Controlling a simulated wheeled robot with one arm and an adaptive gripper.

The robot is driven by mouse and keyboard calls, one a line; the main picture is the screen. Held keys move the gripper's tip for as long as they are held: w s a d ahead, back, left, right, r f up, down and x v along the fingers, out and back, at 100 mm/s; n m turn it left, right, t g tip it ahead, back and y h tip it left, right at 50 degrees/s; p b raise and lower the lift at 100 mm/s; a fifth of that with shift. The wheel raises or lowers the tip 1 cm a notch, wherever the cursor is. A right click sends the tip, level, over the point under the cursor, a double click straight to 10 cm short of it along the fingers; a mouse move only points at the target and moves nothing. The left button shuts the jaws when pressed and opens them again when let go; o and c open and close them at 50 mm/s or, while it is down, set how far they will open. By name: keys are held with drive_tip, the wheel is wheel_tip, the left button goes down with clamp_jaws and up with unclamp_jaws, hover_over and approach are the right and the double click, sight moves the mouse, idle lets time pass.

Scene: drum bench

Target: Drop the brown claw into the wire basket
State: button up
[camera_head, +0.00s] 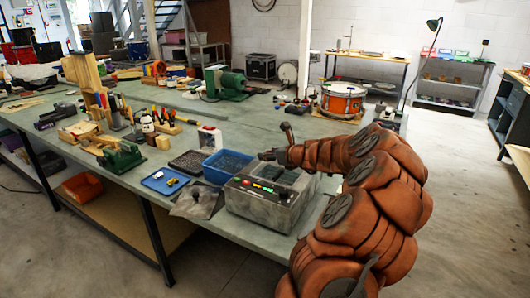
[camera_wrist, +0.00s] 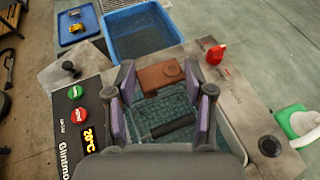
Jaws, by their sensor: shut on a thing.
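The brown claw (camera_wrist: 155,78) is a small brown block with a round part on top, held between the fingertips of my gripper (camera_wrist: 160,68) in the wrist view. The purple-padded fingers stand on either side of it. Below is the wire basket (camera_wrist: 148,112), a greenish mesh with a dark bar across it, inside the grey cleaner tank. The claw is over the basket's far end; its height above the mesh is hard to tell. In the head view my gripper (camera_head: 270,155) is above the tank, and the claw cannot be made out.
The grey cleaner (camera_head: 258,201) has lit buttons and a display on its front. A blue bin (camera_head: 228,165) stands beside it, with a small blue tray (camera_head: 153,184) farther left. A red item (camera_wrist: 216,54) and a green-and-white item (camera_wrist: 300,125) lie to the right in the wrist view.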

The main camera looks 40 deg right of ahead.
drive_tip(key=shift+s+f+b, duration=0.15)
drive_tip(key=shift+f+b, duration=1.75)
drive_tip(key=shift+b, duration=0.2)
drive_tip(key=o, duration=1.2)
drive_tip(key=shift+r, duration=0.1)
drive_tip(key=v, duration=1.2)
